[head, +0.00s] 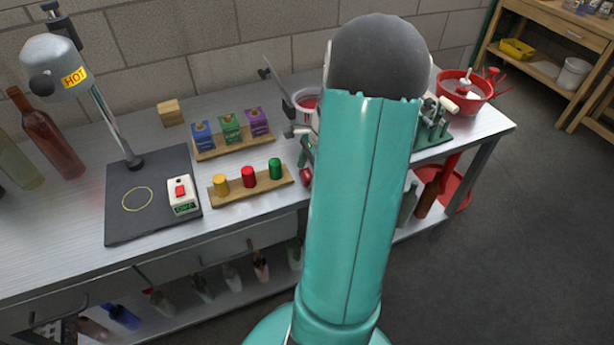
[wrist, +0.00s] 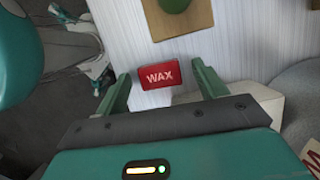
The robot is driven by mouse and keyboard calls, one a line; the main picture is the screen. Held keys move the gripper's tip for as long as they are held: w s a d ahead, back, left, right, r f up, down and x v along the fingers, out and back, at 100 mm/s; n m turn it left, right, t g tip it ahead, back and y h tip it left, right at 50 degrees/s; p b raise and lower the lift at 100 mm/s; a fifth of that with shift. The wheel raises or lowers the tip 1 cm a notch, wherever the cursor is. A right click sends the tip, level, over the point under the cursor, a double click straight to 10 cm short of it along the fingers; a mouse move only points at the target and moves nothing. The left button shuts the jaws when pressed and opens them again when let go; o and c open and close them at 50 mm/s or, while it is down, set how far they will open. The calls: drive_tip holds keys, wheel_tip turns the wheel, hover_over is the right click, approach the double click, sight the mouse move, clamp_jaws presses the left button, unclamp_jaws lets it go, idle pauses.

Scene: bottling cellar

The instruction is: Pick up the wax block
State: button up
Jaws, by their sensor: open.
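The wax block is a small red block (wrist: 161,76) with white WAX lettering, lying on the pale bench top in the wrist view. My gripper (wrist: 161,69) is open, with one green finger to the left of the block and the other to its right. Gaps show between the block and both fingers, and nothing is held. How high the fingertips are above the bench is hard to tell. In the head view my teal arm hides most of the gripper, and I cannot make out the block for sure there.
A wooden rack (head: 252,188) with yellow, red and green pieces stands left of my arm. Behind it a wooden tray (head: 237,146) holds coloured blocks. A dark mat (head: 150,219) with a HOT lamp (head: 58,67) is farther left. A red bowl (head: 464,104) stands right.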

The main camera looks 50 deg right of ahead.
drive_tip(key=c, duration=1.1)
drive_tip(key=shift+o, duration=0.2)
drive_tip(key=shift+r, duration=0.1)
